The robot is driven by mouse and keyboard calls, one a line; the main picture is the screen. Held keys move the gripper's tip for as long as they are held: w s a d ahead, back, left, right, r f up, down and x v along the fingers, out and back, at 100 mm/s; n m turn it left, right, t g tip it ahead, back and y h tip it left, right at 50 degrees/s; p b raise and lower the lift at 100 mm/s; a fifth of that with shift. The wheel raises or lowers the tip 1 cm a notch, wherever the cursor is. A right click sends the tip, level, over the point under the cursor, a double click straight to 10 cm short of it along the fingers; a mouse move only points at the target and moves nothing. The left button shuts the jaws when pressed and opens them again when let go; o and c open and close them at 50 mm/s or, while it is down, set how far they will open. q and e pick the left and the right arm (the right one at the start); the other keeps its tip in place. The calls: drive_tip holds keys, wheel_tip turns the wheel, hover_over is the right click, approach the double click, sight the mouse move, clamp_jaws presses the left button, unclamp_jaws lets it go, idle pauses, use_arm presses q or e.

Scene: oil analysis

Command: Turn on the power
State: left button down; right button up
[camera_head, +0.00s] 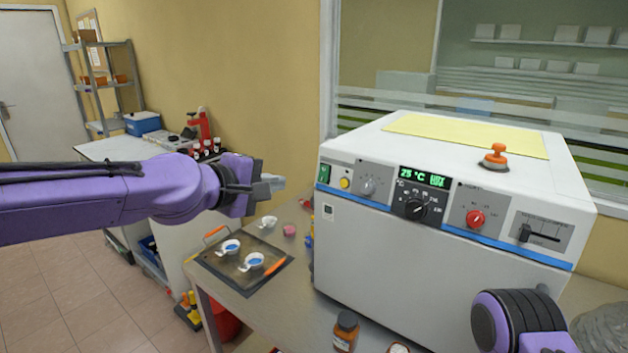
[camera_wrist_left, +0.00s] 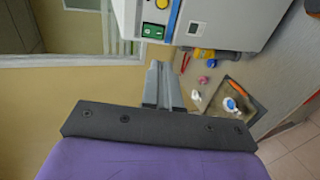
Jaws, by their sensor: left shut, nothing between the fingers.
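The white analysis machine (camera_head: 440,270) stands on the table, with a blue stripe and a control panel. A green switch (camera_head: 324,173) is at the panel's left end, beside a yellow button (camera_head: 345,183). The switch also shows in the left wrist view (camera_wrist_left: 152,31), above and left of the fingertips. The display (camera_head: 424,177) is lit and reads 25 °C. My left gripper (camera_head: 276,183) is shut and empty, left of the switch and apart from it. Its fingers also show in the left wrist view (camera_wrist_left: 164,75). My right gripper is out of view; only part of that arm shows.
The panel also has a grey knob (camera_head: 368,187), a black knob (camera_head: 415,207), a red knob (camera_head: 475,218) and a slider (camera_head: 540,235). A dark tray (camera_head: 222,268) with small white dishes lies below my left gripper. A brown bottle (camera_head: 345,330) stands before the machine.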

sight(321, 180)
use_arm(q)
drive_tip(key=shift+w, duration=0.1)
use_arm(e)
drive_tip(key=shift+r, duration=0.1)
use_arm(q)
drive_tip(key=p+x, duration=0.4)
drive_tip(key=x, duration=0.8)
drive_tip(key=shift+w+d, duration=0.2)
drive_tip(key=shift+w+d+f, duration=0.3)
drive_tip(key=shift+w+f, duration=0.05)
drive_tip(key=shift+w, duration=0.15)
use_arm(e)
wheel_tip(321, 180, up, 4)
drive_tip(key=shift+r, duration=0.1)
